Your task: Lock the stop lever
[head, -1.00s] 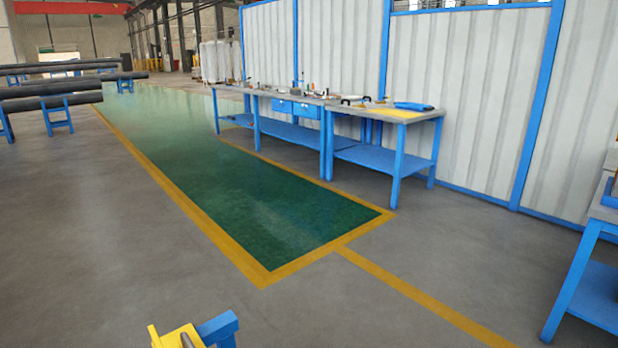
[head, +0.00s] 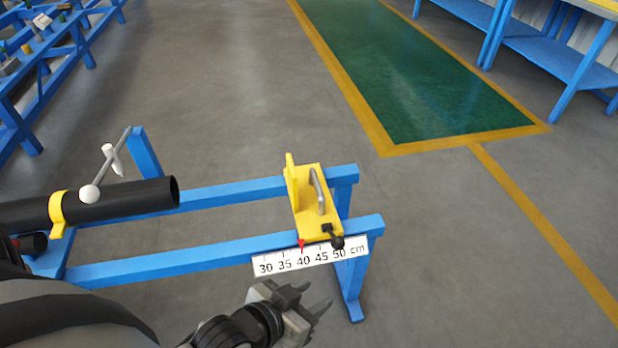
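A yellow stop block (head: 318,218) with a grey handle (head: 317,190) sits across the blue rails of a stand. A black stop lever (head: 335,237) with a round knob is at its near end, above a white scale (head: 310,257) marked 30 to 50 cm. A red pointer (head: 301,246) stands near the 40 mark. I cannot tell whether the lever is locked. My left gripper (head: 316,297) is below the scale, apart from the lever. Its fingers are spread and empty. My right gripper is out of view.
A black pipe (head: 130,198) lies at the left under a yellow strap (head: 57,211), its open end facing the stop block with a gap between. Blue racks are at upper left; open floor lies right of the stand.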

